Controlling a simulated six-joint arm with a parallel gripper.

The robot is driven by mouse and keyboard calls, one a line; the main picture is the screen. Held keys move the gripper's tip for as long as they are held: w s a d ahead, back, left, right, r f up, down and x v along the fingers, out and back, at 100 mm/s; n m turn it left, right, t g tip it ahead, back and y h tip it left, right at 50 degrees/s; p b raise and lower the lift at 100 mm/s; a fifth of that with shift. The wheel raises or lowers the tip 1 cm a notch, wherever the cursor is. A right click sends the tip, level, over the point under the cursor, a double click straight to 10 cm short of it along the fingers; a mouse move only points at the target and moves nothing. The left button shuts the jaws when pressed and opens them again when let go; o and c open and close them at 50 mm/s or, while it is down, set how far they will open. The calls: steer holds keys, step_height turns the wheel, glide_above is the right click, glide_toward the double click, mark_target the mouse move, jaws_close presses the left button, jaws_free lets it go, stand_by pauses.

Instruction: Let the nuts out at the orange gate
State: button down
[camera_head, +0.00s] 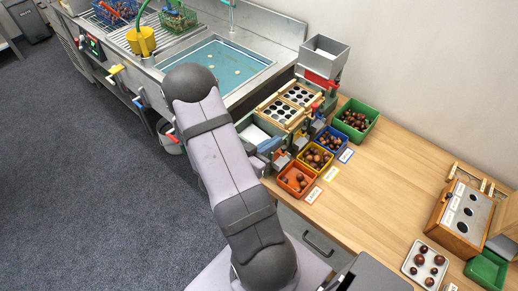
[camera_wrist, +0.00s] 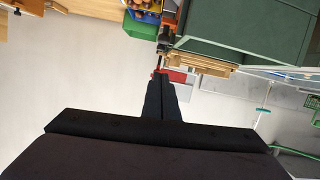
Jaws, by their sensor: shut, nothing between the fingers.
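The grading machine shows in the head view with a wooden hole screen (camera_head: 289,105) on top and outlet blocks along its front. An orange bin (camera_head: 297,181) with several chestnuts stands below the nearest outlet, beside a yellow bin (camera_head: 314,158) and a blue bin (camera_head: 331,139). The orange gate itself is not clearly made out there; my arm covers part of that end. In the wrist view my gripper (camera_wrist: 160,75) is shut and empty. A small red-orange part (camera_wrist: 154,72) shows right at its fingertips; I cannot tell whether they touch.
A green bin (camera_head: 356,119) of chestnuts stands behind the blue one. The wooden table is clear in the middle. A metal tray (camera_head: 409,268) with several chestnuts and a wooden box with round holes (camera_head: 462,214) are at the right. A sink (camera_head: 216,65) is at the back.

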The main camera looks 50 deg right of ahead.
steer(key=b+v, duration=0.1)
steer(key=v, duration=0.6)
steer(key=shift+a, duration=0.1)
